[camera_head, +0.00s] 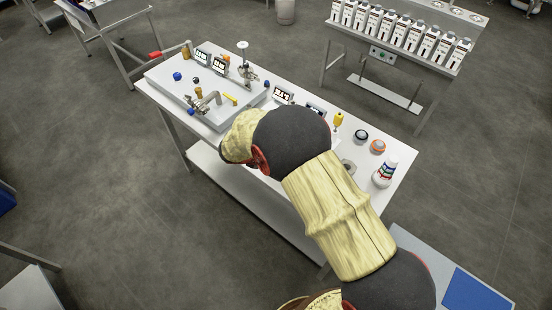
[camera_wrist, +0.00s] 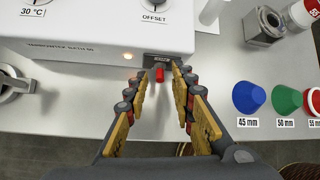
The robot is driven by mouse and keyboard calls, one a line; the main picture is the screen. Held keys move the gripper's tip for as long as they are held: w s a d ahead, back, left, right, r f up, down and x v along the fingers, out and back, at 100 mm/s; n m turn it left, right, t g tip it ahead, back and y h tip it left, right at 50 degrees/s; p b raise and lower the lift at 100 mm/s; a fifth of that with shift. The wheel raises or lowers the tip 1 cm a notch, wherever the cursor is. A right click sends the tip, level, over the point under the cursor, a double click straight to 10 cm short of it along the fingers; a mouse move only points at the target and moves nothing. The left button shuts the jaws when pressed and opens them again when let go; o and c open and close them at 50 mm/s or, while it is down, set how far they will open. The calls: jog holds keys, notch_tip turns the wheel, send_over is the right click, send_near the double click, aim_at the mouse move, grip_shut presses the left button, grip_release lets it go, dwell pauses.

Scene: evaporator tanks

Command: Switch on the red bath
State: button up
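In the wrist view a white instrument housing (camera_wrist: 90,28) has a 30 °C label, an OFFSET knob, a small lit lamp and a dark label at its lower right edge. A small red switch-like piece (camera_wrist: 160,75) sticks out below that label. My gripper (camera_wrist: 163,72) is open, with its fingers on either side of the red piece and a gap visible around it. I cannot tell whether a finger touches it.
Blue (camera_wrist: 250,97), green (camera_wrist: 286,100) and red cones with size labels lie right of my gripper. A metal clamp block (camera_wrist: 264,27) is beyond them.

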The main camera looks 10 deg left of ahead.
jog(key=v, duration=1.2)
dwell(0.3)
jog(key=s+d+m+g, duration=0.4)
jog(key=s+d+m, duration=0.3)
jog(key=s+m, duration=0.35)
jog(key=s+d+r+m+t+y+b, duration=0.1)
jog(key=s+d+r+m+b, duration=0.2)
jog(key=d+m, duration=0.4)
jog(key=s+d+r+m+t+y+b, duration=0.1)
jog(key=s+d+r+m+y+b, duration=0.1)
jog(key=s+d+r+m, duration=0.4)
jog(key=s+d+r+m+t+y+b, duration=0.1)
jog(key=s+d+r+m+b, duration=0.4)
jog(key=d, duration=0.9)
jog(key=r+m, duration=0.1)
jog(key=m, duration=0.2)
jog(key=shift+s+y, duration=0.2)
jog(key=shift+y, duration=0.2)
